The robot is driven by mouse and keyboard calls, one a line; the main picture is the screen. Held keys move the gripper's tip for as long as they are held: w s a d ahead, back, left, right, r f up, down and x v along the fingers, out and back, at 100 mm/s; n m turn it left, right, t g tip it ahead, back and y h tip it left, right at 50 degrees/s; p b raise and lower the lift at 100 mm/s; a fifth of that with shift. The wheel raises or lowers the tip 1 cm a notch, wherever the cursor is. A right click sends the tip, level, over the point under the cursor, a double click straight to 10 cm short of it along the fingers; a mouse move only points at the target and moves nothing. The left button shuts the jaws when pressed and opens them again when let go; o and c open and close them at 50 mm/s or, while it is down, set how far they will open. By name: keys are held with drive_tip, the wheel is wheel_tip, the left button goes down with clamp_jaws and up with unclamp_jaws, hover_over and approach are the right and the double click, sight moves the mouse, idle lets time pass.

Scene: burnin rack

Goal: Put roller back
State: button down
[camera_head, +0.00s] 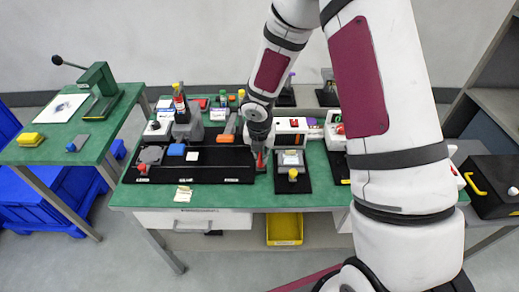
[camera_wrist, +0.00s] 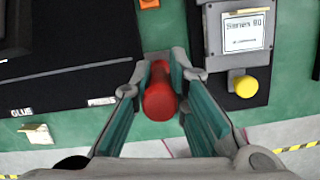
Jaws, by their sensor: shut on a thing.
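My gripper (camera_wrist: 160,88) is shut on a red cylinder (camera_wrist: 160,95), which looks like the roller's handle. The red piece also shows as a small sliver under my gripper (camera_head: 259,150) in the head view (camera_head: 260,161).
A yellow knob (camera_wrist: 246,87) stands on the screen board. Bottles and devices crowd behind. A yellow bin (camera_head: 285,229) is below the bench.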

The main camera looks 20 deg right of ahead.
drive_tip(key=shift+f, duration=0.15)
idle(0.3)
drive_tip(key=c, duration=1.5)
unclamp_jaws()
drive_tip(key=s+d+r+m+h, duration=0.1)
drive_tip(key=s+r+m, duration=0.3)
drive_tip(key=r, duration=0.7)
drive_tip(key=s+d+r+m, duration=0.1)
drive_tip(key=s+r+m, duration=0.35)
drive_tip(key=r, duration=0.65)
drive_tip(key=s+r+m+t, duration=0.1)
drive_tip(key=s+r+m, duration=0.2)
drive_tip(key=s+m, duration=0.3)
drive_tip(key=s+a+r+m+t+y, duration=0.1)
drive_tip(key=s+r+m, duration=0.3)
drive_tip(key=s+m, duration=0.2)
drive_tip(key=s+a+r+m+y, duration=0.1)
drive_tip(key=s+r+m, duration=0.3)
drive_tip(key=m, duration=0.6)
drive_tip(key=shift+s+r+t, duration=0.1)
drive_tip(key=shift+s+t, duration=0.3)
drive_tip(key=shift+s, duration=0.95)
